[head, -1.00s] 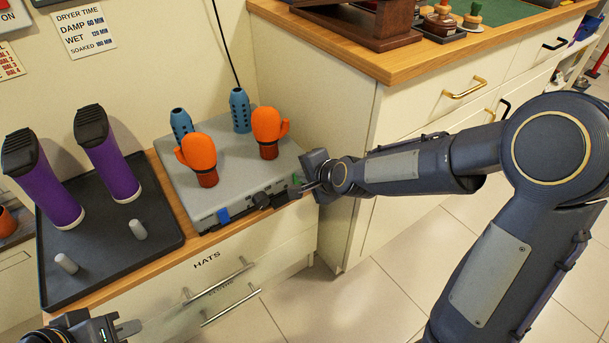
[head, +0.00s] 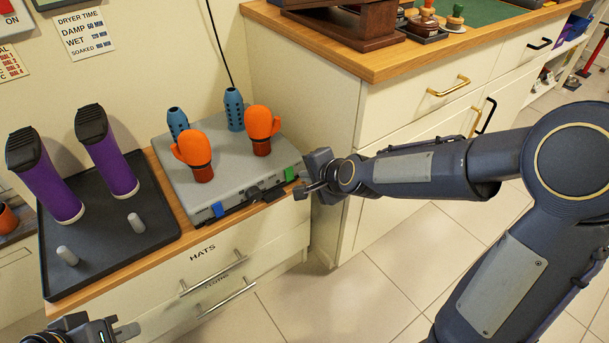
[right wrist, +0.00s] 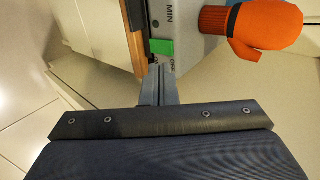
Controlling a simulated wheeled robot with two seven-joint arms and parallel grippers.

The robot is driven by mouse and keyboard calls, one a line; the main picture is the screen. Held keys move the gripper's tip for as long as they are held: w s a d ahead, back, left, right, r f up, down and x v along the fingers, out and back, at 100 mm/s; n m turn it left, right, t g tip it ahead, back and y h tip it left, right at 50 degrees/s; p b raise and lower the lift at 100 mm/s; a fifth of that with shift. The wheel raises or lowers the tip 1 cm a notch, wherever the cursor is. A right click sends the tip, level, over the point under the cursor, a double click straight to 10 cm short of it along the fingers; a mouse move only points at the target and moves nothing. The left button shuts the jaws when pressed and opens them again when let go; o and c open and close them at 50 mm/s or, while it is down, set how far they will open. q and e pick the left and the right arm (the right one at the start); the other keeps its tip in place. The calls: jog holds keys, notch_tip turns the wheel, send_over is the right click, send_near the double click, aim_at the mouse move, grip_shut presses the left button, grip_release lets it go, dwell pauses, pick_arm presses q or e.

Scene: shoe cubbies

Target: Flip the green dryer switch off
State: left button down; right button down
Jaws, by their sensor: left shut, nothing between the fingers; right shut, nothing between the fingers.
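The green switch (head: 290,174) sits at the right end of the front face of the grey dryer box (head: 222,183). It also shows in the right wrist view (right wrist: 161,47), with "MIN" and a partly hidden "OFF" lettered beside it. My right gripper (head: 299,191) is shut and empty, just in front of and to the right of the switch. In the right wrist view its fingertips (right wrist: 156,70) are just below the green switch; I cannot tell whether they touch it. My left gripper (head: 128,331) is shut and empty at the bottom left, away from the dryer.
A blue switch (head: 218,210) and a black knob (head: 254,194) are on the same front face. Orange mittens (head: 262,124) stand on the dryer by blue vented posts (head: 233,108). A cabinet (head: 400,110) stands right of the dryer.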

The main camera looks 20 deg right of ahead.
jog(key=w+r+p+v, duration=0.1)
jog(key=p+v, duration=0.3)
jog(key=v, duration=0.3)
jog(key=shift+s+r, duration=0.25)
jog(key=shift+r, duration=0.25)
jog(key=s+d+r+n+g, duration=0.15)
jog(key=s+n, duration=0.45)
jog(key=s, duration=0.6)
jog(key=s+d+n+g, duration=0.2)
jog(key=s+n, duration=0.4)
jog(key=s, duration=0.5)
notch_tip(320, 180, up, 30)
jog(key=p, duration=2.9)
jog(key=shift+f, duration=0.2)
jog(key=shift+a+g, duration=0.1)
jog(key=shift+g, duration=0.15)
